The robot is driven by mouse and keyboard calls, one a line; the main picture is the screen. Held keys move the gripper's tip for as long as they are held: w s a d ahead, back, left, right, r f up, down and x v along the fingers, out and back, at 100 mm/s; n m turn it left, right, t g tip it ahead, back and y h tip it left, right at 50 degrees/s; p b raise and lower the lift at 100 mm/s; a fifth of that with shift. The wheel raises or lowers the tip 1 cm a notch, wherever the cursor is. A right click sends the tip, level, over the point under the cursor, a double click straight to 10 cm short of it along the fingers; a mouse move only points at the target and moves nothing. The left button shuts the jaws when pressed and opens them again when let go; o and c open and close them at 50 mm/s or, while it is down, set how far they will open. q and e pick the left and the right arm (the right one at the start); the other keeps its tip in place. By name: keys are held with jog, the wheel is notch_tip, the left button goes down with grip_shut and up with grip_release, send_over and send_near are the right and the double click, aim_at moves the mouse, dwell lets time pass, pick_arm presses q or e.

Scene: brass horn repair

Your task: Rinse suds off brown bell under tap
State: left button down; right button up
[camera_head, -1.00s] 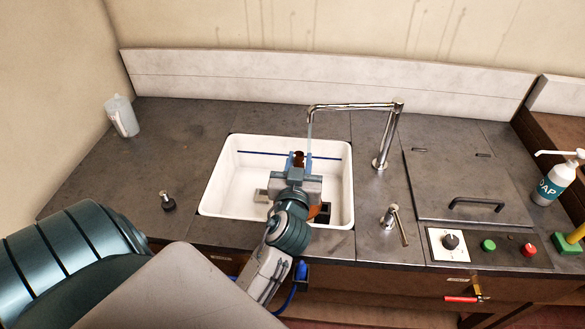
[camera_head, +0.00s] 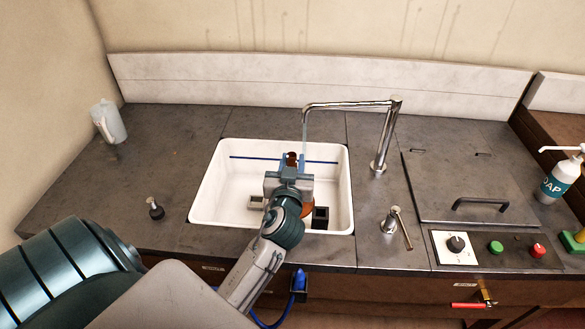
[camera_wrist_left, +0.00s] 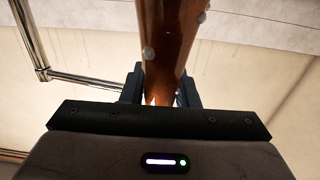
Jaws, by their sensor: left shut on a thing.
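My left gripper (camera_head: 291,163) is over the white sink (camera_head: 215,195) and shut on the brown bell (camera_head: 292,157). In the head view most of the bell is hidden behind the gripper; a brown-orange part (camera_head: 307,209) shows below it. In the left wrist view the brown bell (camera_wrist_left: 172,45) stands between the fingers (camera_wrist_left: 160,85), with a few pale spots on it that look like suds. The chrome tap (camera_head: 385,135) arches over the sink, its spout end just right of the gripper. A thin pale stream (camera_head: 304,130) seems to fall from it. My right gripper is out of view.
A lever (camera_head: 397,222) stands right of the sink, near a lidded panel (camera_head: 465,185) and a control panel with a knob (camera_head: 456,244). A soap bottle (camera_head: 562,178) is at far right. A jug (camera_head: 108,121) stands left; the counter there is mostly clear.

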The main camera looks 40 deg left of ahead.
pick_arm(q)
jog(key=f+b+x, duration=0.1)
jog(key=b+x, duration=0.1)
jog(key=x, duration=0.7)
jog(key=shift+a+f, duration=0.4)
jog(key=shift+a, duration=0.15)
dwell(0.3)
jog(key=shift+d, duration=0.15)
jog(key=shift+w+d, duration=0.3)
jog(key=shift+d, duration=0.05)
jog(key=shift+a, duration=0.1)
